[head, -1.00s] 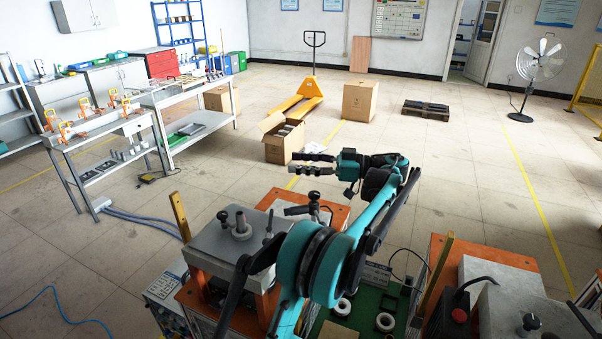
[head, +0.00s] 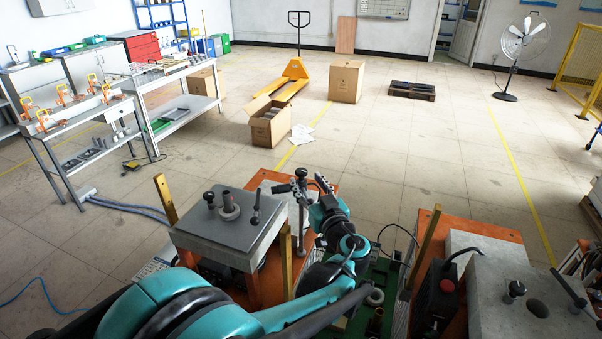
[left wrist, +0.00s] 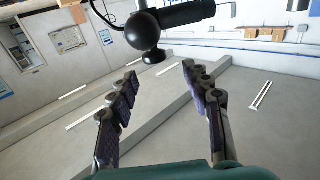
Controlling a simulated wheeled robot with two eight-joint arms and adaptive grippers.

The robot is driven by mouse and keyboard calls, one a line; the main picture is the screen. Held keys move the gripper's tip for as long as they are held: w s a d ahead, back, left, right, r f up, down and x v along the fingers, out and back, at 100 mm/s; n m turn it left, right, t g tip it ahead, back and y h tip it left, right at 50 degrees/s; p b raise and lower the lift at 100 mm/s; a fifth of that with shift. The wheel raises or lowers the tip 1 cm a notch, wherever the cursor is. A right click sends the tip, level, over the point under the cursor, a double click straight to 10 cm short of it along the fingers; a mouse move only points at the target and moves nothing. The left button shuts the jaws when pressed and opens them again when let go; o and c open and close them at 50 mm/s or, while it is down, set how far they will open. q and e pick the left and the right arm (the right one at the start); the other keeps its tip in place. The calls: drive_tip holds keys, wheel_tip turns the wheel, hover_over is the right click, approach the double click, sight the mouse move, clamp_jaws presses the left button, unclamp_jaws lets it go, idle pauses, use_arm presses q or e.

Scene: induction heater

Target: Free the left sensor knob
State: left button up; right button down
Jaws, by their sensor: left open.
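A sensor stand (head: 302,215) with a black top rises beside the left station in the head view. In the left wrist view, its black ball joint (left wrist: 143,31), dark cylinder (left wrist: 188,13) and small black knob (left wrist: 153,56) show close up. In the left wrist view my left gripper (left wrist: 160,78) is open and empty, with the knob just above the gap between the fingertips. Contact cannot be told. My right gripper is out of view.
The left station's grey plate (head: 215,240) carries upright knobs, with brass posts (head: 165,199) nearby. A second station with a red button (head: 447,286) stands at right. A green tray (head: 381,275) with rings lies between. The floor beyond is open around a cardboard box (head: 270,127).

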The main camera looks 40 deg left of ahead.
sight(303, 174)
use_arm(q)
drive_tip(key=shift+s+d+f+m+t, duration=0.2)
drive_tip(key=shift+d+f+m+t, duration=0.1)
drive_tip(key=shift+d+t, duration=0.1)
drive_tip(key=b+x, duration=0.1)
drive_tip(key=x, duration=0.6)
drive_tip(key=shift+w+a+f, duration=0.1)
drive_tip(key=shift+w+a, duration=0.15)
drive_tip(key=shift+w, duration=0.1)
drive_tip(key=shift+b, duration=0.3)
clamp_jaws()
